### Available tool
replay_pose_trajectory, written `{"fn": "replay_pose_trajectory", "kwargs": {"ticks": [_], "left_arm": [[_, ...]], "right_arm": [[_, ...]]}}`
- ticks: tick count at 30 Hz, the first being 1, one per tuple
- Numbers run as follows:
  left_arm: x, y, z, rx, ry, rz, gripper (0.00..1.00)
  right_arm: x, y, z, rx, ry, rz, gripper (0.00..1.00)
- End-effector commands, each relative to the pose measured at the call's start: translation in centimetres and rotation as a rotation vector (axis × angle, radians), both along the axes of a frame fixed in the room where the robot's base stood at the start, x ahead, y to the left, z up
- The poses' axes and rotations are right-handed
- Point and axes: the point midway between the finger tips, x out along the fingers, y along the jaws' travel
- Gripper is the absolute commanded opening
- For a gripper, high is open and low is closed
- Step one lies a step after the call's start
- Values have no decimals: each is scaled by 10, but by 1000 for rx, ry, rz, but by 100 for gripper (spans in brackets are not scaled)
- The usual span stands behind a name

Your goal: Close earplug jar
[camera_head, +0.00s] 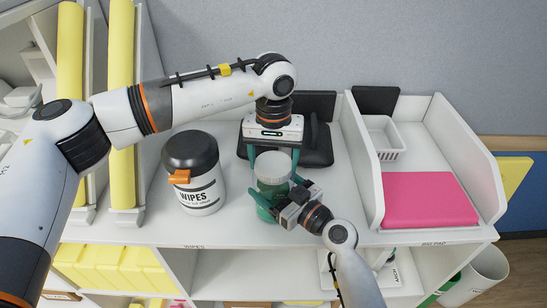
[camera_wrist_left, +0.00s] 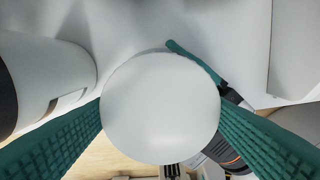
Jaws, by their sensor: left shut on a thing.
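The earplug jar (camera_head: 272,187) stands upright near the shelf's front edge, with a green body and a pale round lid (camera_head: 274,166) on top. The lid's white disc (camera_wrist_left: 160,107) fills the middle of the left wrist view. My left gripper (camera_head: 274,158) points down from above, shut on the lid with a teal finger on each side. My right gripper (camera_head: 281,197) comes in from the front right, its fingers on either side of the jar's body. One right finger (camera_wrist_left: 195,62) shows beyond the lid in the wrist view; whether both fingers touch the jar is unclear.
A wipes canister (camera_head: 200,190) with a dark lid and orange tab stands left of the jar. A black case (camera_head: 315,145) lies behind. A white divided tray (camera_head: 375,185) with a pink pad (camera_head: 430,198) and small basket (camera_head: 384,135) is at right.

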Motion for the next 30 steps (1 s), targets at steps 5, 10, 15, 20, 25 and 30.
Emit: {"fn": "replay_pose_trajectory", "kwargs": {"ticks": [5, 10, 15, 20, 25, 30], "left_arm": [[0, 0, 0, -1, 1, -66, 45], [0, 0, 0, -1, 1, -64, 96], [0, 0, 0, -1, 0, -63, 98], [0, 0, 2, -1, 0, -62, 98], [1, -1, 22, -2, -4, -62, 98], [0, -1, 59, -3, -5, -63, 98]], "right_arm": [[0, 0, -2, -2, 4, 0, 20], [0, 0, -2, -2, 4, 0, 20], [0, 0, -2, -2, 4, 0, 20], [0, 0, -2, -3, 3, 0, 20], [0, 0, -2, -3, 3, 0, 20], [0, 0, -2, -3, 3, 0, 20]]}}
